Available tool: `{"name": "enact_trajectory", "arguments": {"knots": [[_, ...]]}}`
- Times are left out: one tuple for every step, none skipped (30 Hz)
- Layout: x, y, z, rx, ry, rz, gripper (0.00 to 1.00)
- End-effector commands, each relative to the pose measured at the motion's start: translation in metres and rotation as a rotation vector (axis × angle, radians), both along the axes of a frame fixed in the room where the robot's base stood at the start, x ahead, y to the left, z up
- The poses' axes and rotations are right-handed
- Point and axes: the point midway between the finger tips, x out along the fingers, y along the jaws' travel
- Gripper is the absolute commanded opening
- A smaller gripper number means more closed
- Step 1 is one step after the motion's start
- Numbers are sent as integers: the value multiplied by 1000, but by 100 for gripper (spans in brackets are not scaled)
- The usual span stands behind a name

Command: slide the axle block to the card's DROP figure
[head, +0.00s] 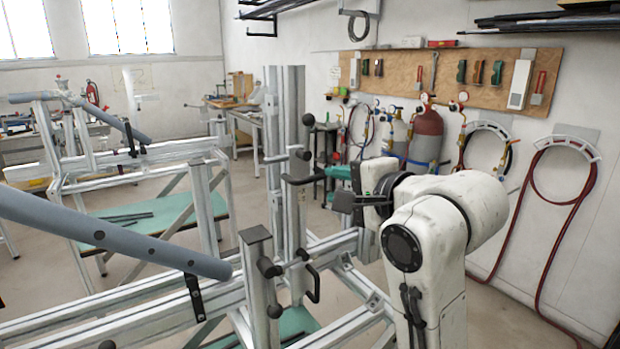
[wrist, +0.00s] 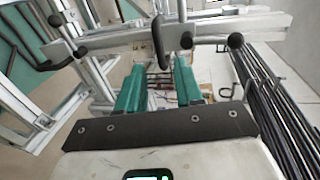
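My gripper (head: 328,172) has its teal fingers pointing left toward a tall twin aluminium upright (head: 294,110) on the frame jig. In the wrist view my gripper (wrist: 159,66) has its two teal fingers apart with a clear gap. A black bar handle (wrist: 158,40) appears in line with that gap, just beyond the fingertips; I see no contact. In the head view black handles and knobs (head: 300,181) sit on the upright. A shorter capped post (head: 258,275) stands on the rail in front. I cannot tell which part is the axle block. No card with a DROP figure is readable.
A grey-blue tube (head: 110,235) crosses the left foreground, ending near the short post. Jig rails (head: 140,318) run across the bottom. A second frame stands behind at left. Gas cylinders (head: 426,140) and red hoses (head: 575,220) are along the right wall.

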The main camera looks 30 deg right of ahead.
Motion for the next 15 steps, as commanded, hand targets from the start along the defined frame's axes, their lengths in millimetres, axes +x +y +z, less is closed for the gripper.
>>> {"name": "enact_trajectory", "arguments": {"knots": [[8,0,-2,-1,3,0,36],[12,1,-3,-1,4,0,36],[19,1,-5,-1,4,0,36],[25,1,-6,-1,5,-1,36],[30,1,-7,-2,4,-1,36],[38,1,-9,-3,5,-2,36],[43,2,-10,-4,5,-1,36],[49,2,-11,-3,5,-2,36],[55,2,-13,-3,5,-2,36],[60,2,-13,-4,4,-1,36],[65,3,-15,-4,5,-1,36],[70,3,-16,-4,4,0,36],[74,3,-17,-3,4,0,36],[77,3,-17,-3,3,0,36],[82,4,-18,-3,3,0,36]]}}
